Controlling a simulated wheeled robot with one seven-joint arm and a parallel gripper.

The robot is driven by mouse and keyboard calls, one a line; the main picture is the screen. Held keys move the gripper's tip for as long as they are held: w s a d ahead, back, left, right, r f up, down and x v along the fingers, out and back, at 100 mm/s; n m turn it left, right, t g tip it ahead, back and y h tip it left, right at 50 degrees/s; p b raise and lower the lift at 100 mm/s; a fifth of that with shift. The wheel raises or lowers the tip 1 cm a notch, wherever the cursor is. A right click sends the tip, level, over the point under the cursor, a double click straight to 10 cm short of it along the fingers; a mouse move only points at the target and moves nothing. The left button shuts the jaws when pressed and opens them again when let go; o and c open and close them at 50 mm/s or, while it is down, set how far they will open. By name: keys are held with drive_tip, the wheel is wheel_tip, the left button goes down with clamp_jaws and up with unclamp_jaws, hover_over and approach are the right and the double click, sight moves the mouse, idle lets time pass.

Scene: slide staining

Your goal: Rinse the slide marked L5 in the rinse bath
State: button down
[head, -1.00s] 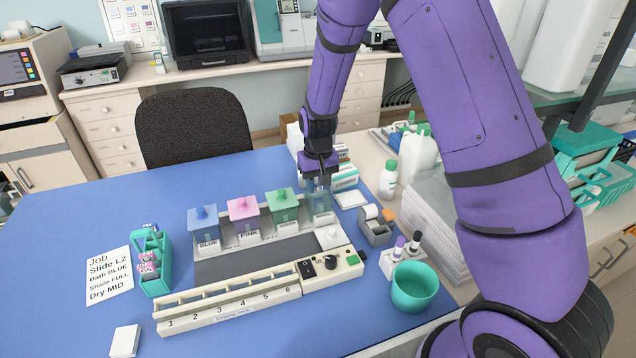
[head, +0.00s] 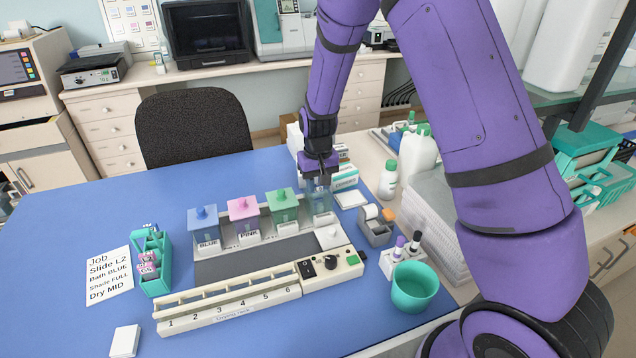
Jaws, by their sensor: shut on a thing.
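My gripper (head: 318,180) points down over the rinse bath (head: 320,205), the clear grey-blue jar at the right end of the row of baths. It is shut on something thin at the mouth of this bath. The held thing is too small to make out, and no L5 mark can be read on it. A white lid (head: 330,237) lies on the station in front of the rinse bath. The teal slide rack (head: 151,262) stands at the left with several labelled slides in it.
Lidded blue (head: 204,232), pink (head: 244,218) and green (head: 284,207) baths stand left of the rinse bath. The drying rack (head: 230,308) lies in front. A teal cup (head: 414,287) and a marker holder (head: 402,257) stand at the right. The blue mat is clear at the back left.

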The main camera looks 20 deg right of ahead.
wheel_tip(320, 180, up, 10)
drive_tip(key=shift+f, duration=0.2)
idle(0.8)
